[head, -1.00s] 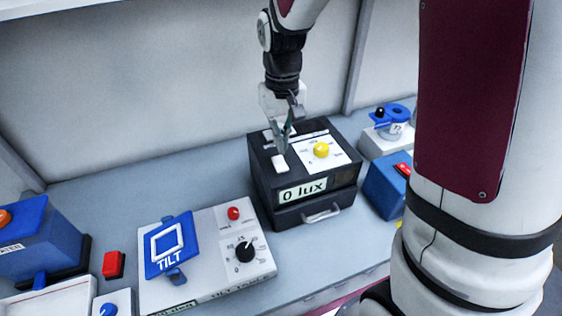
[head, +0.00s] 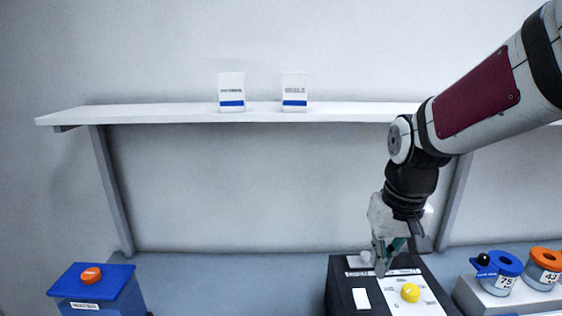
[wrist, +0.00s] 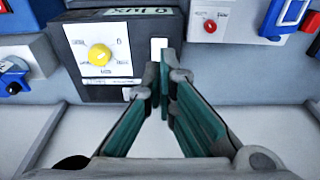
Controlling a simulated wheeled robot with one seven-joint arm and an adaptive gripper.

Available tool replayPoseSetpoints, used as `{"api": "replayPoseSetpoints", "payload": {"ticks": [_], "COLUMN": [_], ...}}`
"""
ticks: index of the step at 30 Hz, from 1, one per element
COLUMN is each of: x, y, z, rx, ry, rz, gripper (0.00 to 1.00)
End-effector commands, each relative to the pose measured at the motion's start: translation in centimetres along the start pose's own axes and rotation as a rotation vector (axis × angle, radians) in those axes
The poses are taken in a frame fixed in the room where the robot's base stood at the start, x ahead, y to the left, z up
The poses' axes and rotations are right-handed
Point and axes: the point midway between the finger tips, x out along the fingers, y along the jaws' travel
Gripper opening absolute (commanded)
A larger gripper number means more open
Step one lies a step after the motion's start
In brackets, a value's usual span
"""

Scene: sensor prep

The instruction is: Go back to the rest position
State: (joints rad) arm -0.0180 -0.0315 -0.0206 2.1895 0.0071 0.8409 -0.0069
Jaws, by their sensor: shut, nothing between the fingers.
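My gripper (head: 382,268) points down over the dark lux box (head: 340,285) in the head view. In the wrist view my gripper (wrist: 163,75) has its teal-padded fingers meeting at the tips, with nothing between them. The tips appear close to the box, near a white rocker (wrist: 158,48) beside the yellow knob (wrist: 98,54). In the head view the yellow knob (head: 410,293) sits right of the fingers and a white rocker (head: 361,299) sits in front of them. I cannot tell whether the fingers touch the box.
A shelf (head: 160,114) on the wall holds two white cartons (head: 231,90) (head: 294,90). A blue box with an orange button (head: 91,275) stands at left. The air left of my arm is clear.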

Motion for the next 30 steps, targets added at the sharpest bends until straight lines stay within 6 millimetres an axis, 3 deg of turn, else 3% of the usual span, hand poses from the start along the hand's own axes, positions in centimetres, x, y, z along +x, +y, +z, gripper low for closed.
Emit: {"api": "replayPoseSetpoints", "payload": {"ticks": [3, 12, 21, 30], "x": [-3.0, -7.6, -8.9, -9.0], "y": [0.0, 0.0, 0.0, 0.0], "z": [2.0, 8.0, 12.2, 12.7], "rx": [0.0, -0.001, -0.001, -0.001], "ry": [0.072, 0.232, 0.338, 0.349], "rz": [-0.001, 0.001, 0.005, 0.006], "gripper": [0.0, 0.0, 0.0, 0.0]}}
